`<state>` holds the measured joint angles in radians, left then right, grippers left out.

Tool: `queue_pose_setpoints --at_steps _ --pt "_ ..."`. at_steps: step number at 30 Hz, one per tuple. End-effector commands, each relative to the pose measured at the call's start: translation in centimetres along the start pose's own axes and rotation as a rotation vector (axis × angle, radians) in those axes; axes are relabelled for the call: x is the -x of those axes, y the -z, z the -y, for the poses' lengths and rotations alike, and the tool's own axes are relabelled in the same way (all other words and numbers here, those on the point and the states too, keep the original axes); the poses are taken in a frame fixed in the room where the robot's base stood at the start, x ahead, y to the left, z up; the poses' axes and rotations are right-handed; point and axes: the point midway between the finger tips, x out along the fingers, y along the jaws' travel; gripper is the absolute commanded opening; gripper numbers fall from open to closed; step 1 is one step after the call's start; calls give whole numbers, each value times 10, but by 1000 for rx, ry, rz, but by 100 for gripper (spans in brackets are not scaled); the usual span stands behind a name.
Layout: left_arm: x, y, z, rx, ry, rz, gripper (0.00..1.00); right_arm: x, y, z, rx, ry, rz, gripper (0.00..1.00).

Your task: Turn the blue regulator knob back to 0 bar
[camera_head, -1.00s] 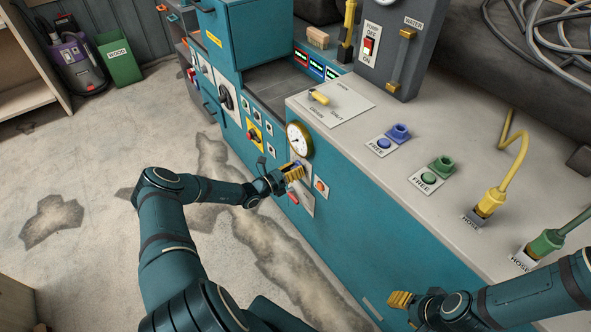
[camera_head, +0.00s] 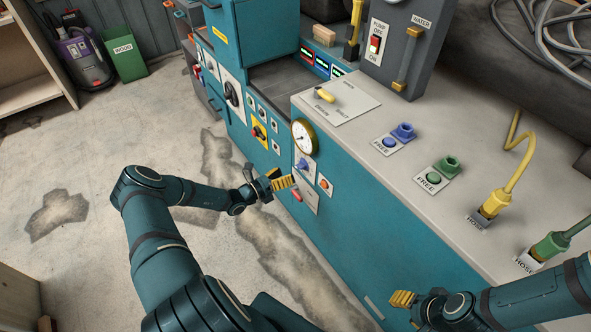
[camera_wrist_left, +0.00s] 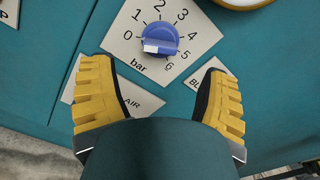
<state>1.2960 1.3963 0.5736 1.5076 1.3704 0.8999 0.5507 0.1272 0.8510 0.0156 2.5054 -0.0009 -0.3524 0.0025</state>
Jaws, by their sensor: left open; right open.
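The blue regulator knob (camera_head: 305,163) sits on a light plate on the teal panel, below the round pressure gauge (camera_head: 304,137). In the left wrist view the knob (camera_wrist_left: 160,38) shows in full on its bar scale (camera_wrist_left: 188,52), numbered 0 to 6. My left gripper (camera_head: 283,184) is open and empty, drawn off the panel, apart from the knob. In the wrist view its yellow fingers (camera_wrist_left: 157,85) stand wide apart below the knob. My right gripper (camera_head: 402,299) is open at the lower right, away from the knob.
An orange button (camera_head: 323,184) is right of the knob, and a red part (camera_head: 297,196) sits below it. A black rotary switch (camera_head: 233,94) and a yellow-plated switch (camera_head: 259,132) are further left. Hose couplings (camera_head: 497,203) stand on the counter.

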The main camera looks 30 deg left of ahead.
Motion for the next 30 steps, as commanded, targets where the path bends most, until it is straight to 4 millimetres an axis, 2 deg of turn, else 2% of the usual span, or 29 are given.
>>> queue_pose_setpoints --at_steps 3,10,30 --pt "23 0 0 0 -1 0 76 0 0 0 0 0 0 47" --pt "48 0 0 0 1 0 76 0 0 0 0 0 0 47" --pt "52 1 2 -2 4 -4 76 0 0 0 0 0 0 47"
